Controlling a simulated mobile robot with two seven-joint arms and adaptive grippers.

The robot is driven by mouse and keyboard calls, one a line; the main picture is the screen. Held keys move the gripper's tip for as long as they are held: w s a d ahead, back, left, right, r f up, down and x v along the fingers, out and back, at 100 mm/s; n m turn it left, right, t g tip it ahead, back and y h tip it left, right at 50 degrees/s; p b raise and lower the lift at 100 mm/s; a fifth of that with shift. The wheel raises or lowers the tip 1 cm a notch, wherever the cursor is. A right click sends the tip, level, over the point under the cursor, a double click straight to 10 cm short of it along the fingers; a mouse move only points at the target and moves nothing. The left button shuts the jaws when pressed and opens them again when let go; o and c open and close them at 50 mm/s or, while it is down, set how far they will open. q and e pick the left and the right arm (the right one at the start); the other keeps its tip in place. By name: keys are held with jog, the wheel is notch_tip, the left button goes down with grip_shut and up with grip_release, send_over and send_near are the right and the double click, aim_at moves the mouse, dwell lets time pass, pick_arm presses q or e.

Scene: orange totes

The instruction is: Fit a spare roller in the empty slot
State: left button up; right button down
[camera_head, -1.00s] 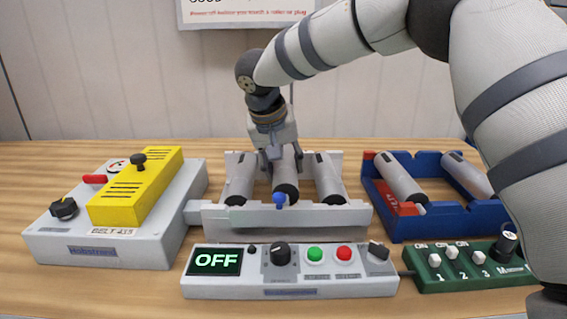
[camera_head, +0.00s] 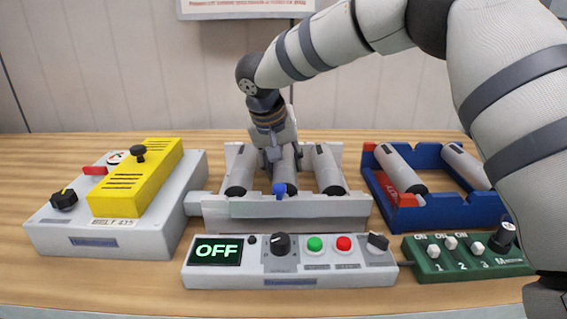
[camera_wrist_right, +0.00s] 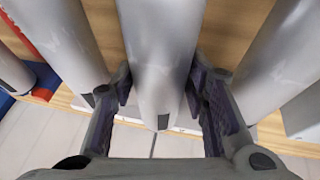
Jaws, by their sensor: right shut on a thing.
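The grey conveyor frame (camera_head: 290,208) stands in the middle of the table. It has a grey roller on the left (camera_head: 243,168) and one on the right (camera_head: 327,167). My right gripper (camera_head: 279,155) comes down from above and is shut on a middle roller (camera_head: 286,172) between those two. The held roller lies parallel to them, at nearly their height; whether its ends are fully seated cannot be told. In the right wrist view the fingers (camera_wrist_right: 160,98) are on both sides of the held roller (camera_wrist_right: 158,45). My left gripper is not in view.
A blue tray (camera_head: 425,222) at the right holds two rollers (camera_head: 400,168). A control box (camera_head: 290,268) reading OFF and a green switch box (camera_head: 468,262) stand in front. A grey box (camera_head: 110,238) with a yellow cover (camera_head: 136,182) stands at the left.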

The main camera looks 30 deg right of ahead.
jog(key=shift+f, duration=0.15)
jog(key=c, duration=0.9)
grip_release()
jog(key=shift+o, duration=0.2)
jog(key=shift+f, duration=0.1)
jog(key=v, duration=1.2)
